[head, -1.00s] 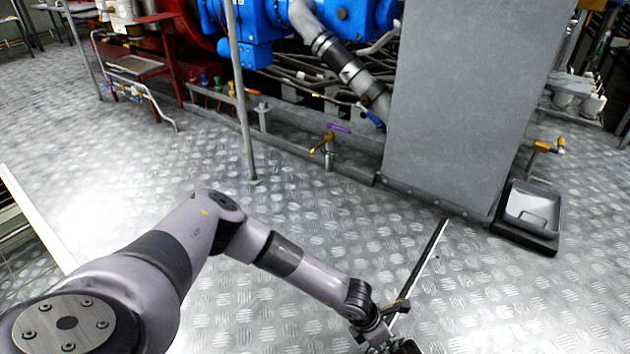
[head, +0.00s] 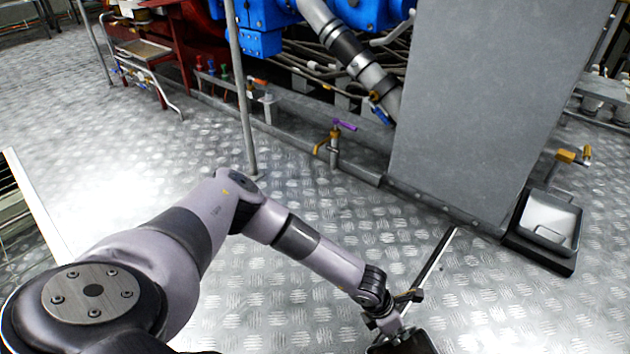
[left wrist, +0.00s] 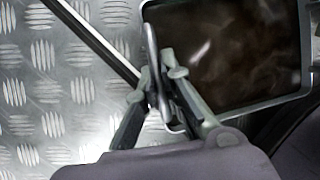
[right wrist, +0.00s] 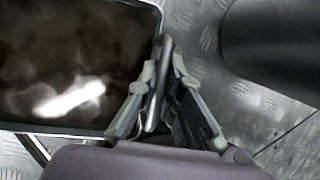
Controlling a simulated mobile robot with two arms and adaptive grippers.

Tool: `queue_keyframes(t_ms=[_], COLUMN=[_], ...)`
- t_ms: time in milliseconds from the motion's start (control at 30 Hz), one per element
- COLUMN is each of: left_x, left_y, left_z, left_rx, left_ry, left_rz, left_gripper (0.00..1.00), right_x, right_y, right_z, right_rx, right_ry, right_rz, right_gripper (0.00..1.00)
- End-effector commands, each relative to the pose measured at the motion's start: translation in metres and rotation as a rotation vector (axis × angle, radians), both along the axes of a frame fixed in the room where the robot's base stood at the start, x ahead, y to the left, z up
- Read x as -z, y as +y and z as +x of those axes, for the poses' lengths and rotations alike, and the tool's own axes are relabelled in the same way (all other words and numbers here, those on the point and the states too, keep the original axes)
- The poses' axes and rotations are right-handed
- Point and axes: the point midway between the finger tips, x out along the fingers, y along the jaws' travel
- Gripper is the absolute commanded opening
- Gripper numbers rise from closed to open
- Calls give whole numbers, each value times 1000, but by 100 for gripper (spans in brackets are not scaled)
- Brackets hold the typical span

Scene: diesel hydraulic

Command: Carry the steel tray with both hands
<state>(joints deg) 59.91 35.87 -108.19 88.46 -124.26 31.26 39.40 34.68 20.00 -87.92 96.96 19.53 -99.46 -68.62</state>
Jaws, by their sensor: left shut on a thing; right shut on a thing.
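The steel tray is a shallow tray with a pale rim and a dark, shiny inside that reflects blurred light. In the left wrist view its rim (left wrist: 258,103) is at the right, and my left gripper (left wrist: 165,78) is shut on its upright handle. In the right wrist view the tray's rim (right wrist: 55,130) is at the left, and my right gripper (right wrist: 163,68) is shut on the opposite handle. In the head view my left gripper (head: 390,325) is at the bottom edge, with only a dark bit of the tray beside it. My right gripper is outside that view.
A grey metal pan (head: 550,222) sits on a black base on the floor, below a yellow-handled tap (head: 568,157). A grey cabinet (head: 490,100) stands left of it. A purple-handled tap (head: 336,140) and a thin pole (head: 243,90) stand farther left. The near floor is largely clear.

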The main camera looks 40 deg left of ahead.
Motion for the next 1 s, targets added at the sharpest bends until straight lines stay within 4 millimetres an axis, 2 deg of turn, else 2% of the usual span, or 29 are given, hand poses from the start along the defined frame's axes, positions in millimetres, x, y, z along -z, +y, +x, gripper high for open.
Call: queue_keyframes(t_ms=[667, 1000], left_x=[-2, 11], left_y=[3, 3], left_z=[3, 3], left_rx=[-6, -6], left_ry=[-5, -4], left_rz=[4, 5], left_gripper=[0, 0], right_x=[0, 12], right_y=[-2, -2], right_z=[-2, -2], right_rx=[0, 0], right_ry=[5, 5], right_rz=[-6, -6], right_gripper=[0, 0])
